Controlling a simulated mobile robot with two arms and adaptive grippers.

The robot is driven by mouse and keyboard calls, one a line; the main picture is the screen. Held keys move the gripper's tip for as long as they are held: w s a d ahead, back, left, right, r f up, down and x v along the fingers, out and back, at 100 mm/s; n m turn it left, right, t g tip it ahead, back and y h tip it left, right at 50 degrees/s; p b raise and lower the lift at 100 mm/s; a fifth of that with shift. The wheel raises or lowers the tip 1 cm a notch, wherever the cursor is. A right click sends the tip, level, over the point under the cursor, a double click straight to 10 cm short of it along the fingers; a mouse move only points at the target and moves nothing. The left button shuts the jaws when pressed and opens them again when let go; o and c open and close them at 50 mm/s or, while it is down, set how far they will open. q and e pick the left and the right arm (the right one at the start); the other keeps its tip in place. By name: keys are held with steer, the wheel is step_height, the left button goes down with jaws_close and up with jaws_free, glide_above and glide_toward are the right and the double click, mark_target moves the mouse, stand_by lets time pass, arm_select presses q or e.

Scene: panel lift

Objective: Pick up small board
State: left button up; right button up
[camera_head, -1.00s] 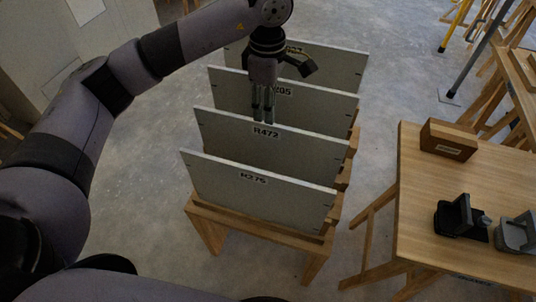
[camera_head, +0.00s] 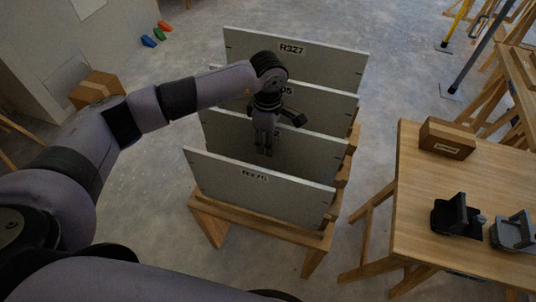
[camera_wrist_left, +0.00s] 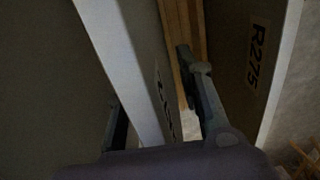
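Several grey boards stand upright in a wooden rack (camera_head: 262,226). From back to front are board R327 (camera_head: 330,62), a board with a label ending in 05 (camera_head: 325,100), a board with a mostly hidden label (camera_head: 315,150), and the front board R275 (camera_head: 225,178). My left gripper (camera_head: 264,150) points down at the third board and covers most of its label. In the left wrist view, its fingers (camera_wrist_left: 160,115) are open on either side of that board's edge (camera_wrist_left: 125,65), and R275 (camera_wrist_left: 245,60) stands to the right. My right gripper is not in view.
A wooden table (camera_head: 420,205) at right holds a brown box (camera_head: 447,138) and black (camera_head: 457,215) and grey (camera_head: 515,232) fixtures. A cardboard box (camera_head: 97,90) stands at the left. Bare concrete floor lies around the rack.

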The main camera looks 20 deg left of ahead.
arm_select(q)
steer(key=shift+c, duration=0.6)
jaws_close()
stand_by(0.4)
steer(key=shift+w+r, duration=0.1)
steer(key=shift+w, duration=0.05)
